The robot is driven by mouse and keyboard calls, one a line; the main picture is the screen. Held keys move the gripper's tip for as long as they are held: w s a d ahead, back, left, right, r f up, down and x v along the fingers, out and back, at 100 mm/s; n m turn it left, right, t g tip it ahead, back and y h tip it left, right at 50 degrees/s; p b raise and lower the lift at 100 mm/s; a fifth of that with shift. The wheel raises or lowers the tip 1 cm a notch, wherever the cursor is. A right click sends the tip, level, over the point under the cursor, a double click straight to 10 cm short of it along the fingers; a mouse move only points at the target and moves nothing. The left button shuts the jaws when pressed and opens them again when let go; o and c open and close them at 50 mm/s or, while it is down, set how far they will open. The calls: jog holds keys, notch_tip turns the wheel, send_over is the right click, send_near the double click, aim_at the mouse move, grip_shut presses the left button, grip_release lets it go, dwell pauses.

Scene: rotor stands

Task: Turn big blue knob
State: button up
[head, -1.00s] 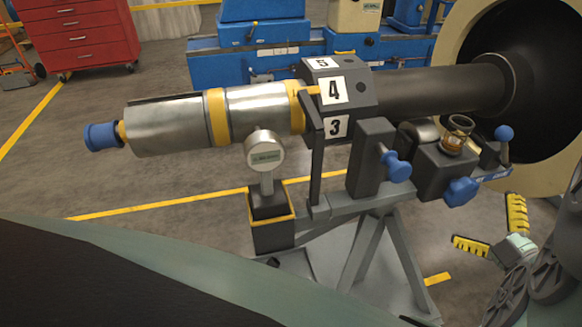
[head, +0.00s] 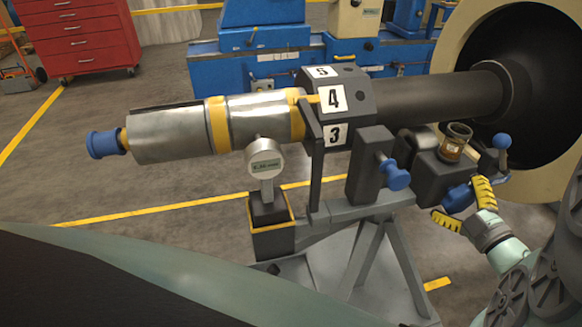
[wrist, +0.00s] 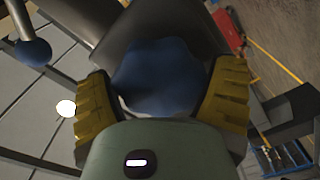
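The big blue knob (head: 458,198) is lobed and sits low on the front of a dark block on the rotor stand. My gripper (head: 457,200) is at this knob, with its yellow ribbed fingers apart. In the wrist view the blue knob (wrist: 158,78) lies between the two fingers (wrist: 160,102), one on each side. The left finger shows a small gap to it. The right finger is very close, and I cannot tell whether it touches. In the head view my fingers partly cover the knob.
A smaller blue knob (head: 396,178) sticks out to the left, and a blue ball lever (head: 501,141) stands above right. A glass cup (head: 455,141) sits on the block. A dial gauge (head: 264,160) and another blue knob (head: 103,143) are farther left.

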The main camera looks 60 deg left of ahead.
jog(key=c, duration=0.7)
jog(key=shift+r+m+p, duration=0.1)
jog(key=shift+m+p, duration=0.2)
jog(key=shift+p, duration=0.15)
jog(key=shift+r+m+p, duration=0.1)
jog(key=shift+m+p, duration=1.65)
jog(key=shift+m, duration=0.15)
jog(key=m+p, duration=0.1)
jog(key=m, duration=0.3)
jog(key=shift+p, duration=0.4)
jog(key=shift+f+m, duration=0.2)
jog(key=shift+m, duration=0.1)
